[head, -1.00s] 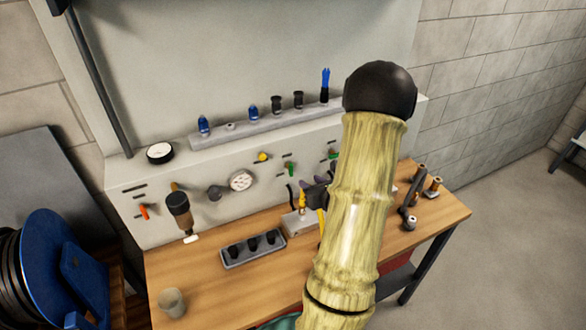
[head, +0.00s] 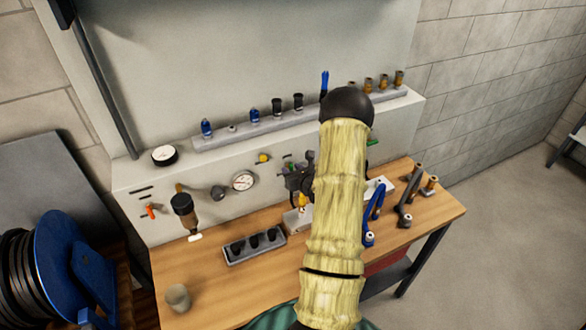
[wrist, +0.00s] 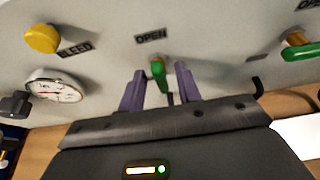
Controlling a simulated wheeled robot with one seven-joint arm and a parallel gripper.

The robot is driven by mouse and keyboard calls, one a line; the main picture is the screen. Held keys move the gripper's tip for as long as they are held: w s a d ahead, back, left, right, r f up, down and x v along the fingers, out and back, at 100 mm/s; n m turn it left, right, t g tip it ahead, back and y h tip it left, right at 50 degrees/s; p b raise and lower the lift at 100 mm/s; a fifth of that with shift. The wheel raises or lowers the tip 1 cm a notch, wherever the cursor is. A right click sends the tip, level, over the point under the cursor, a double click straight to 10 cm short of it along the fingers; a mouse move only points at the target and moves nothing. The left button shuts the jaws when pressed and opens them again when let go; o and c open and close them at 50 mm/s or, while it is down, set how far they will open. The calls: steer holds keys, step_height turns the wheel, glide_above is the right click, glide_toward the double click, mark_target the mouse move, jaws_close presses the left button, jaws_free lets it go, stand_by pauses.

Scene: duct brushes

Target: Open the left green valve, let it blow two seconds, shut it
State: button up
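The left green valve handle (wrist: 158,72) sits on a brass stem below an OPEN label (wrist: 151,37) in the wrist view. It points downward, toward the camera. In the head view only a bit of green (head: 290,166) shows beside my gripper (head: 302,180). In the wrist view my gripper (wrist: 159,88) has its two purple fingers apart, one on each side of the handle. A gap shows on both sides, and I see no contact. The right green valve (wrist: 302,50) has its handle lying sideways; it also shows in the head view (head: 373,142).
A yellow BLEED knob (wrist: 42,38) and a round gauge (wrist: 55,90) are left of the valve. A ledge (head: 226,138) above holds several fittings.

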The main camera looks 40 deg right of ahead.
jaws_close()
